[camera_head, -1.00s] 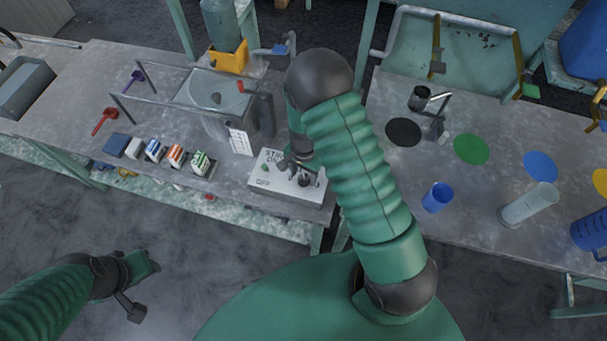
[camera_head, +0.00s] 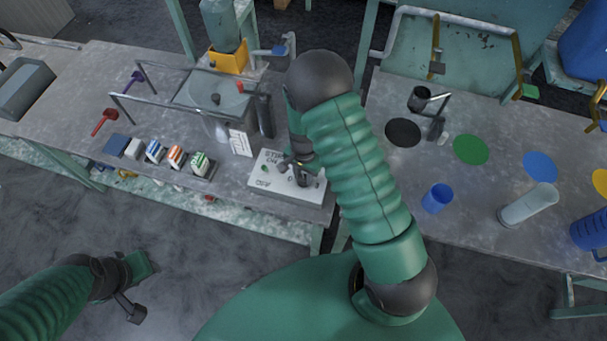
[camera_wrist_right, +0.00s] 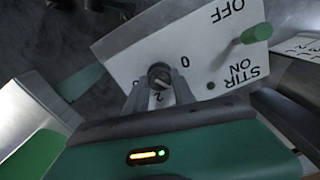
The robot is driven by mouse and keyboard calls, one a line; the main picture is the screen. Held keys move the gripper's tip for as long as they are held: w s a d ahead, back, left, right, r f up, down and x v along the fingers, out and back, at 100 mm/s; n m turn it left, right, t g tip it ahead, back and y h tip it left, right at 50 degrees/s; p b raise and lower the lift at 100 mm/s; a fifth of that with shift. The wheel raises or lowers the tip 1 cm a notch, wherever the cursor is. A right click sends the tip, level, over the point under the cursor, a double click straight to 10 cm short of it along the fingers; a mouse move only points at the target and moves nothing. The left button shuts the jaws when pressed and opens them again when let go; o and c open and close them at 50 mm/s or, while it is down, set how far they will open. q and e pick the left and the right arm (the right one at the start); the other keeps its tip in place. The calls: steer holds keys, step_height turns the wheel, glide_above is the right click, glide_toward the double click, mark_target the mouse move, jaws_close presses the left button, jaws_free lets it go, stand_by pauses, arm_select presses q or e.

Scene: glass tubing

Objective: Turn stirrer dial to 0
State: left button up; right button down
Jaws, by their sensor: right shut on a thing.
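The stirrer's control box (camera_head: 262,184) is white and stands near the front right corner of the left bench. In the right wrist view its panel (camera_wrist_right: 205,50) reads "STIR ON" and "OFF", with a green switch (camera_wrist_right: 257,34). The dark round dial (camera_wrist_right: 159,72) has a "0" and a "2" printed close by. Its pointer cannot be made out. My right gripper (camera_wrist_right: 160,84) is shut on the dial, one finger on each side. In the head view the right gripper (camera_head: 301,176) reaches down over the box. My left gripper (camera_head: 140,288) is open and empty, away from the bench.
A clear vessel (camera_head: 215,98) with a metal frame stands behind the box. Several small boxes (camera_head: 175,156) sit left of it. The right bench holds a blue cup (camera_head: 437,198), a clear cylinder (camera_head: 530,204) and coloured discs (camera_head: 471,149).

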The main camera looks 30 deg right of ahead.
mark_target(303, 177)
steer(key=shift+n, duration=0.3)
steer(key=n, duration=0.5)
steer(key=shift+n+p, duration=0.3)
steer(key=shift+n, duration=0.1)
steer(key=n, duration=0.5)
steer(key=shift+w+p, duration=0.1)
steer(key=shift+p, duration=0.2)
steer(key=shift+n, duration=0.4)
steer(key=c, duration=1.1)
jaws_free()
steer(key=shift+o, duration=0.2)
step_height(303, 177, up, 17)
steer(key=shift+f, duration=0.1)
